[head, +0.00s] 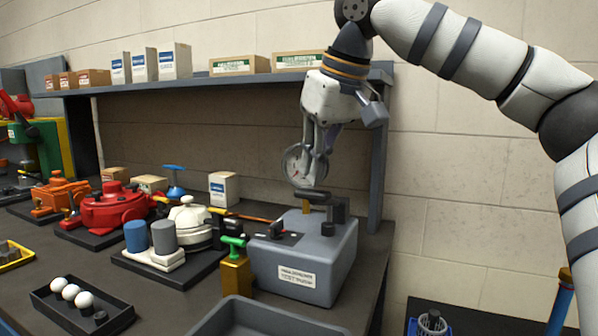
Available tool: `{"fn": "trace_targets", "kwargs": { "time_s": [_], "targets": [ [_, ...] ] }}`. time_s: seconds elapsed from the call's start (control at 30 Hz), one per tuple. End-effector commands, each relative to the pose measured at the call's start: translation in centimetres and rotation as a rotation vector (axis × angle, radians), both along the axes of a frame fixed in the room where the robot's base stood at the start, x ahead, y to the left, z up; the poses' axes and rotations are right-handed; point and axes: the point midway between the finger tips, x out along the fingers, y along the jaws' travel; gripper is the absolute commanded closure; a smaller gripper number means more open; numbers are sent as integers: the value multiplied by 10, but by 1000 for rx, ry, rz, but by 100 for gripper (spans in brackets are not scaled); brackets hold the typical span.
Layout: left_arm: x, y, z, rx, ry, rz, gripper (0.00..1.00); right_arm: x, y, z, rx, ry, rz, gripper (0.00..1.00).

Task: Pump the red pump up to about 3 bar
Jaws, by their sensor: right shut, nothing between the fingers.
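My right gripper (314,178) hangs pointing down above a grey box-shaped unit (303,262) with a white label. Its fingers are shut and empty. A round pressure gauge (297,165) on a brass stem shows right at the fingers, partly covered by them; I cannot tell whether they touch. The gauge's needle is too small to read. A red pump-like unit (108,207) sits on a dark base plate at the left, away from the gripper. Another red device (12,105) is at the far left edge, cut off. My left gripper is not in view.
A brass block with a green handle (236,268) stands left of the grey unit. A white round unit (188,222), blue and grey cylinders and a tray with white balls (80,303) crowd the bench. A shelf (215,83) with boxes runs behind.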

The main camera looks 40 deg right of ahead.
Motion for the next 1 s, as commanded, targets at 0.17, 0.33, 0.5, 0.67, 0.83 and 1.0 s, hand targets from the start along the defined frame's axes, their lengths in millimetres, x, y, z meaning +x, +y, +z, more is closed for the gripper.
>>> {"fn": "trace_targets", "kwargs": {
  "time_s": [0.17,0.33,0.5,0.67,0.83,1.0],
  "targets": [
    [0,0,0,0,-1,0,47,0,0,-1,0,0,0,100],
    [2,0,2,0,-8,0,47,0,0,-8,-1,-1,0,100],
    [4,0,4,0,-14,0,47,0,0,-15,-2,-1,0,100],
    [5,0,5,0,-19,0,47,0,-1,-23,-2,-1,-1,100],
    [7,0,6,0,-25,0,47,-1,0,-31,-1,-1,0,100],
    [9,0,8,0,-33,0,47,0,-1,-38,-2,-1,-1,100]
  ]
}}
